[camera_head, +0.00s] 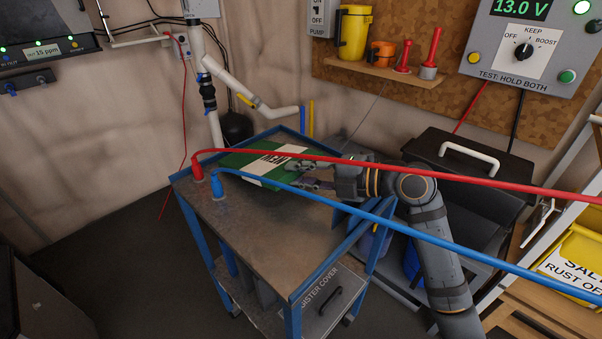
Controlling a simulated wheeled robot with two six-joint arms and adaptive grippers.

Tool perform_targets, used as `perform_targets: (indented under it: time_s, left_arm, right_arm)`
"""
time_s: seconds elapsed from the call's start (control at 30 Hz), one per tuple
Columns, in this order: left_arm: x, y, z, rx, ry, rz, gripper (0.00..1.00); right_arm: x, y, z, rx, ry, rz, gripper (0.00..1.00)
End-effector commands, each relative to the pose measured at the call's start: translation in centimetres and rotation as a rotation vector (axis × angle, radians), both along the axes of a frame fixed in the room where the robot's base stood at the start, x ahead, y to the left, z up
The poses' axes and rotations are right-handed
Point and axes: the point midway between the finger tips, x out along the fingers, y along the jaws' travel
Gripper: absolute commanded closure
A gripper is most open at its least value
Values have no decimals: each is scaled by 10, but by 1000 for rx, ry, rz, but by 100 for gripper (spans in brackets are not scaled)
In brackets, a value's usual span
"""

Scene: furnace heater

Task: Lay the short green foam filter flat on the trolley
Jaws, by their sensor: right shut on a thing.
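The green foam filter (240,160) has a white band with dark lettering and shows at the far end of the trolley (255,230). It looks close to level, but I cannot tell whether its whole underside touches the trolley top. My right gripper (296,175) reaches in from the right and is shut on the filter's right side. The red hose crosses in front and hides part of the filter and of the fingers. My left gripper is not in view.
A red hose (450,178) and a blue hose (450,246) run from the trolley's left end across to the right. The trolley has a raised blue rim (325,262). Its near top is bare. A black case (470,165) stands to the right.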

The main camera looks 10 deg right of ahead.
Motion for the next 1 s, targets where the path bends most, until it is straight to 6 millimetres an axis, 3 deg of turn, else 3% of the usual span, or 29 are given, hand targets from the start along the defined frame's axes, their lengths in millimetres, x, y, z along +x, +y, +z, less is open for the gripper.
perform_targets:
  time_s: [0.27, 0.3, 0.5, 0.8, 1.0]
  left_arm:
    - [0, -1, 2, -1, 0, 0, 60]
    - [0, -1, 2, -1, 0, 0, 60]
    - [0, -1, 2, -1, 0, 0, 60]
    - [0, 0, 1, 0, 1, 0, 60]
    - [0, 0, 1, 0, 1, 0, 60]
  right_arm:
    - [0, 0, 0, 0, 0, 0, 100]
    - [0, 0, 0, 1, 1, 0, 79]
    - [0, 0, -1, 1, 1, 0, 54]
    - [0, 0, 1, 0, 2, 1, 54]
    - [0, 0, 35, 0, -7, 0, 54]
